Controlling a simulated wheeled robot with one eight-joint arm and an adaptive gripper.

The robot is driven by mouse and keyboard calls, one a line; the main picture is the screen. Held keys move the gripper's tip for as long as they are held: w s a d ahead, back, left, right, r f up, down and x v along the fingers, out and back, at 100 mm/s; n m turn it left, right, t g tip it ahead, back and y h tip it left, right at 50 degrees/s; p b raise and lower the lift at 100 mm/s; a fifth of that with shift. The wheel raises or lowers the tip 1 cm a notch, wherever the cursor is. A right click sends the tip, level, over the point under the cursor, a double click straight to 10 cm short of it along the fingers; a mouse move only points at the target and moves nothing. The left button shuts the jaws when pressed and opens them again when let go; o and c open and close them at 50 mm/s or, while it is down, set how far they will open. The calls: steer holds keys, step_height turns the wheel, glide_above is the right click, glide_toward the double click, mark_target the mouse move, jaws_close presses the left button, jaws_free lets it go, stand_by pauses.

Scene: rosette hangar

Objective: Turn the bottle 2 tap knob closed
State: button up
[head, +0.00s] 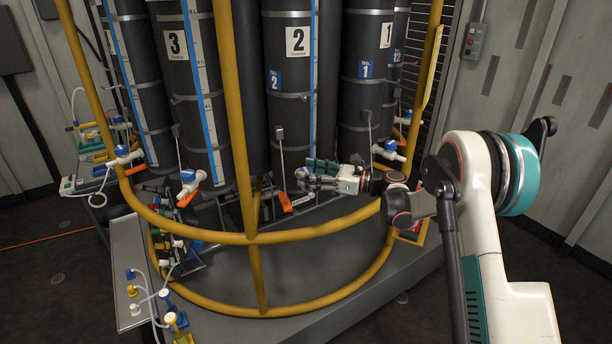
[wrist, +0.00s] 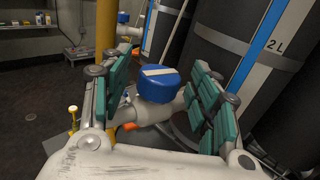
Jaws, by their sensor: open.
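Bottle 2 (head: 290,100) is a dark cylinder with a white "2" label, at the middle of the head view. Its tap (head: 302,173) is low on the bottle, partly hidden by my gripper (head: 318,176). In the wrist view the tap's blue knob (wrist: 157,85), with a pale stripe across its top, shows between the two green-padded fingers of my gripper (wrist: 160,65). The fingers are open, one on each side of the knob, with visible gaps. The white tap body (wrist: 148,113) is below the knob. I cannot tell whether the fingers touch it.
A yellow rail frame (head: 252,238) curves in front of the bottles, with an upright post (head: 233,110) left of bottle 2. Bottle 3 (head: 182,100) and its tap (head: 190,182) are to the left, bottle 1 (head: 368,85) to the right. An orange part (head: 298,201) is below my gripper.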

steer(key=shift+w+a, duration=0.2)
steer(key=shift+a, duration=0.5)
steer(key=c, duration=1.1)
